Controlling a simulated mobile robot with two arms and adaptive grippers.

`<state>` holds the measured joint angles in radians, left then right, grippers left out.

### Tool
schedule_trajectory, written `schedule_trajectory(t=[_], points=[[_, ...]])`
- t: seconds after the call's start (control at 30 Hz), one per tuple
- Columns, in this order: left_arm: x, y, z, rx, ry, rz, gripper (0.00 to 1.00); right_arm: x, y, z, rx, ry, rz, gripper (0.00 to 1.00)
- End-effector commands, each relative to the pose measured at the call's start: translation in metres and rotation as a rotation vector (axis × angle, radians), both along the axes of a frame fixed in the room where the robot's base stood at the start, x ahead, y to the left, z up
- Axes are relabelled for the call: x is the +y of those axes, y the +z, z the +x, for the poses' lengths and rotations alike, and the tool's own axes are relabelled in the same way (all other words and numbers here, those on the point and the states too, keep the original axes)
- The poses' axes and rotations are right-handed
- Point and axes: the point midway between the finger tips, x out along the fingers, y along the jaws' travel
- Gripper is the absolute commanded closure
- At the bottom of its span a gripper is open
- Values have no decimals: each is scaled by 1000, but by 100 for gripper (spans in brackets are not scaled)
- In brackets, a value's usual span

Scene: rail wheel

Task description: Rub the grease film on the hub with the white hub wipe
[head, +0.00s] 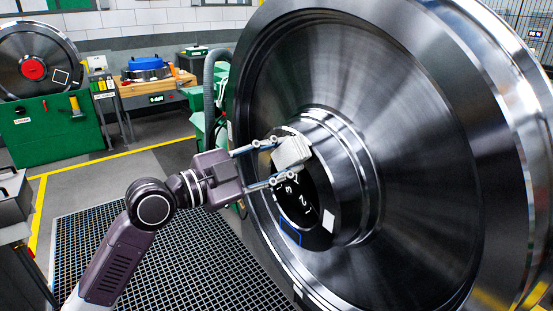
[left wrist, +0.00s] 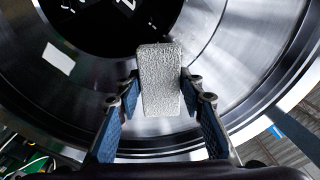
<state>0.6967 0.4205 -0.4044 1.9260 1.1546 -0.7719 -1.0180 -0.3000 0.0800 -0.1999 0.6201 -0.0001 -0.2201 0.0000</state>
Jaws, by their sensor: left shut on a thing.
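My left gripper (head: 284,161) is shut on the white hub wipe (head: 292,153), a pale block with a rough surface. The wipe also shows in the left wrist view (left wrist: 160,80), upright between the two blue-padded fingers. It is in front of the hub (head: 345,165), near the upper left of the hub's rim. I cannot tell whether it touches the metal. No grease film can be made out on the hub; the wipe and fingers cover part of its face. My right gripper is in neither view.
The large steel wheel (head: 430,130) fills the right side. Its hub has a dark bore with markings and a white patch (head: 328,220). A floor grating (head: 170,260) lies below. A green stand with another wheel (head: 35,60) and a workbench (head: 155,92) stand behind.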

Motion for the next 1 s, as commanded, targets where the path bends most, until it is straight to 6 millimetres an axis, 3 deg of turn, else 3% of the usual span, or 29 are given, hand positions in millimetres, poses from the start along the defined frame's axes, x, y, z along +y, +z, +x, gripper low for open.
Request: schedule_trajectory(t=[1.0], points=[[-8,0,5,0,0,0,84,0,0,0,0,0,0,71]])
